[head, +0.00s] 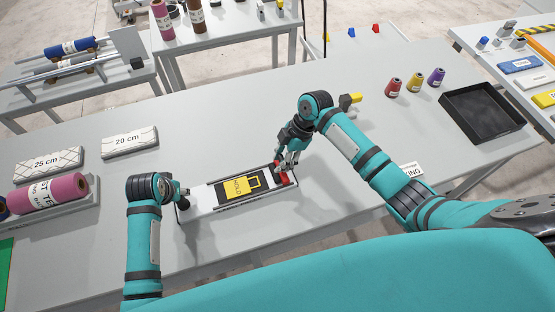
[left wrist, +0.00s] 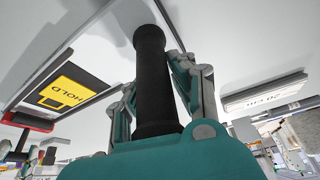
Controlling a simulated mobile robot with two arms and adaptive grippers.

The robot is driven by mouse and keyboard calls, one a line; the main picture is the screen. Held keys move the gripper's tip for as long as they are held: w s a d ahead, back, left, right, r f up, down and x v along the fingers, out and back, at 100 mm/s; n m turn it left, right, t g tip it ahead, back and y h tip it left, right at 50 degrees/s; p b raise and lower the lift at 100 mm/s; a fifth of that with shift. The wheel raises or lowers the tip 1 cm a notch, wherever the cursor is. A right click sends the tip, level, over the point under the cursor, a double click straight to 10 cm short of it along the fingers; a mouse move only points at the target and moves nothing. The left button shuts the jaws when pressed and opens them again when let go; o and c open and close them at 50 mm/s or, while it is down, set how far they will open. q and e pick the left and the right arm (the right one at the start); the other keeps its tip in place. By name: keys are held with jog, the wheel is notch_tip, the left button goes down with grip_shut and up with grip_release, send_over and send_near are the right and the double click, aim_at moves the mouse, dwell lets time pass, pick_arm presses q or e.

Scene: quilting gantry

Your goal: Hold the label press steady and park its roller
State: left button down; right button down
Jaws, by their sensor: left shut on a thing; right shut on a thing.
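The label press (head: 203,199) is a long white bed on the grey table, with a dark panel and a yellow HOLD label (head: 240,187) on it. A red roller part (head: 281,179) is at its right end. My right gripper (head: 287,165) is shut on that part from above; its fingers partly hide it. My left gripper (head: 181,195) is at the press's left end. In the left wrist view its fingers are shut around a black upright handle (left wrist: 152,85), and the yellow label (left wrist: 70,88) lies to the left.
Blocks marked 25 cm (head: 52,165) and 20 cm (head: 130,141) and a pink roll (head: 55,192) lie left. Thread cones (head: 415,82) and a black tray (head: 482,113) are far right. A yellow-tipped object (head: 351,100) stands behind my right arm. The table behind the press is clear.

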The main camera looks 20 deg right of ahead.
pick_arm(q)
jog(key=shift+s+a+f, duration=0.25)
jog(key=shift+s+f, duration=0.05)
jog(key=shift+f, duration=0.05)
pick_arm(e)
jog(key=shift+d, duration=0.3)
jog(key=c, duration=1.4)
grip_release()
jog(key=shift+w, duration=0.1)
pick_arm(q)
jog(key=shift+d, duration=0.15)
pick_arm(e)
jog(key=o, duration=0.4)
jog(key=shift+d, duration=0.1)
jog(key=shift+o, duration=0.6)
jog(key=v, duration=1.2)
